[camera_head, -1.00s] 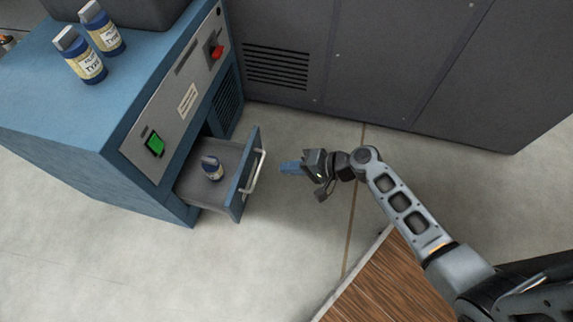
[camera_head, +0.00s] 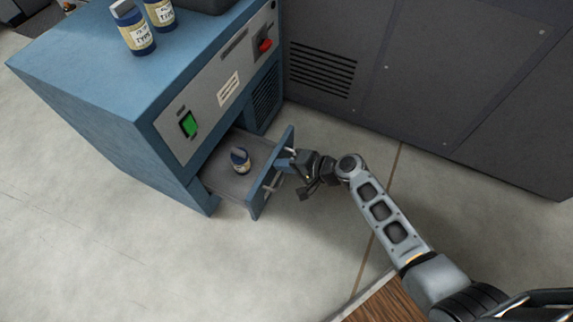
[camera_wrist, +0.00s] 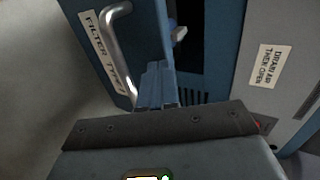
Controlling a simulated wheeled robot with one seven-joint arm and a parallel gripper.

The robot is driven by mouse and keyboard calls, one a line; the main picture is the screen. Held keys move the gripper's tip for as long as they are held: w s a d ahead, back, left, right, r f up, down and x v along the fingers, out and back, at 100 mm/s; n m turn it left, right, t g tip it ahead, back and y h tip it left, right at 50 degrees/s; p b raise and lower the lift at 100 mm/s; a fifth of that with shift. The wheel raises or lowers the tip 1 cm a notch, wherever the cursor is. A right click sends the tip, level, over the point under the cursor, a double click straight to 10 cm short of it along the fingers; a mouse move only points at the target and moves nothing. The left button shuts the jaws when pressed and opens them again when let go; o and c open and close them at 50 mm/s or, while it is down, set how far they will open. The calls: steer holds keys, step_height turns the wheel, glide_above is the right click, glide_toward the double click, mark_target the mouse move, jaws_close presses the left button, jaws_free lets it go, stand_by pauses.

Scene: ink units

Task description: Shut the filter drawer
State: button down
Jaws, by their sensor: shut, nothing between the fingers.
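The filter drawer (camera_head: 262,192) stands open, sticking out of the low blue unit. A small blue bottle (camera_head: 240,160) is inside it. In the wrist view the drawer front (camera_wrist: 97,50) has a "FILTER TYPE" label and a silver handle (camera_wrist: 112,45). My gripper (camera_head: 284,162) is shut and empty, its blue fingers at the outer side of the drawer front, beside the handle. In the wrist view the fingers (camera_wrist: 155,82) lie close to the drawer front's edge. I cannot tell whether they touch it.
The blue unit (camera_head: 100,90) has a green switch (camera_head: 188,124) and a red switch (camera_head: 265,45) on its grey panel. Two labelled bottles (camera_head: 135,35) stand on its top. A dark cabinet (camera_head: 430,80) is behind. The floor in front of the drawer is clear. A wooden surface (camera_head: 385,305) is at the bottom.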

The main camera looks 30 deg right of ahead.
mark_target(235, 151)
steer(key=w+a+b, duration=0.1)
steer(key=w+a, duration=0.1)
steer(key=w, duration=0.2)
steer(key=w+a+b, duration=0.1)
steer(key=w+a, duration=0.2)
steer(key=w, duration=0.2)
steer(key=w+a+b, duration=0.1)
steer(key=w+a, duration=0.1)
steer(key=w, duration=0.2)
steer(key=shift+w+a, duration=0.2)
steer(key=shift+a, duration=0.1)
steer(key=shift+w+a+b, duration=0.3)
steer(key=shift+w, duration=0.2)
steer(key=shift+w+a+r, duration=0.1)
steer(key=shift+w+r, duration=0.05)
steer(key=shift+a, duration=0.1)
